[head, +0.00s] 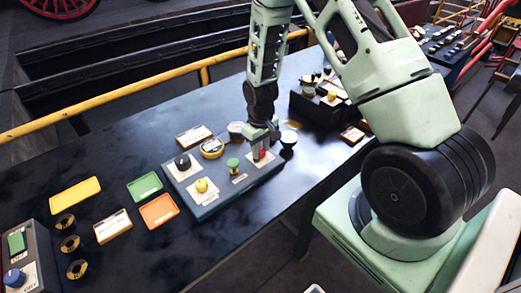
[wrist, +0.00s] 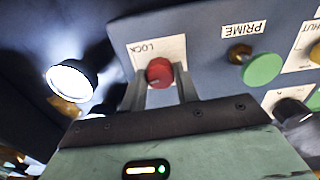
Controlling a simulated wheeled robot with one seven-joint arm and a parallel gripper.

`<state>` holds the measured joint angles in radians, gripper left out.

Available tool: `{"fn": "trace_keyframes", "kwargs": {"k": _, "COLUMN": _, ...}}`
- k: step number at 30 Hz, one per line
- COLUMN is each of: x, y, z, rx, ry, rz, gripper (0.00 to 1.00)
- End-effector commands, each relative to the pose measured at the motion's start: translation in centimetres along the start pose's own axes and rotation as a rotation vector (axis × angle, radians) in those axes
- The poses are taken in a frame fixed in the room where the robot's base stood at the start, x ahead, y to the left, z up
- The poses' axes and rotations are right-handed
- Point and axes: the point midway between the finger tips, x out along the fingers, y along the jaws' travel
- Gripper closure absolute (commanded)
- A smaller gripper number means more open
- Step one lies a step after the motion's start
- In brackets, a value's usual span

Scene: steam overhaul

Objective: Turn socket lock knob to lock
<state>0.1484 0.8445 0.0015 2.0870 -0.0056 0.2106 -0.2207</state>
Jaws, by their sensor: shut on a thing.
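The socket lock knob is a red knob (wrist: 159,70) on a white plate marked LOCK, on the grey control panel (wrist: 210,75). In the head view the red knob (head: 262,155) shows at the panel's far right corner, partly hidden by my gripper. My gripper (wrist: 160,88) is over that corner, its two fingers shut on the red knob, one on each side. A light line shows on the knob's near edge. The LOCK word stands at the knob's upper left in the wrist view.
A green knob (wrist: 262,68) marked PRIME sits beside the red knob. The panel also has a yellow knob (head: 201,185) and a black knob (head: 183,161). A bright round lamp-like thing (wrist: 72,80) stands off the panel. Coloured trays, including an orange tray (head: 159,210), lie left.

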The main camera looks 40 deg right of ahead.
Motion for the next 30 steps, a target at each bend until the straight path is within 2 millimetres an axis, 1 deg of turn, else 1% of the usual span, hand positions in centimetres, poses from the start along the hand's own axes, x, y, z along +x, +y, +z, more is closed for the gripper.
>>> {"fn": "trace_keyframes", "kwargs": {"k": 6, "x": -0.04, "y": 0.02, "z": -0.11, "rx": 0.126, "ry": 0.004, "rz": 0.001, "gripper": 0.92}}
{"fn": "trace_keyframes", "kwargs": {"k": 12, "x": -0.08, "y": 0.04, "z": -0.10, "rx": 0.191, "ry": 0.003, "rz": 0.001, "gripper": 0.92}}
{"fn": "trace_keyframes", "kwargs": {"k": 29, "x": -0.11, "y": 0.04, "z": -0.10, "rx": 0.219, "ry": 0.003, "rz": 0.001, "gripper": 0.92}}
{"fn": "trace_keyframes", "kwargs": {"k": 30, "x": -0.11, "y": 0.04, "z": -0.10, "rx": 0.219, "ry": 0.003, "rz": 0.001, "gripper": 0.61}}
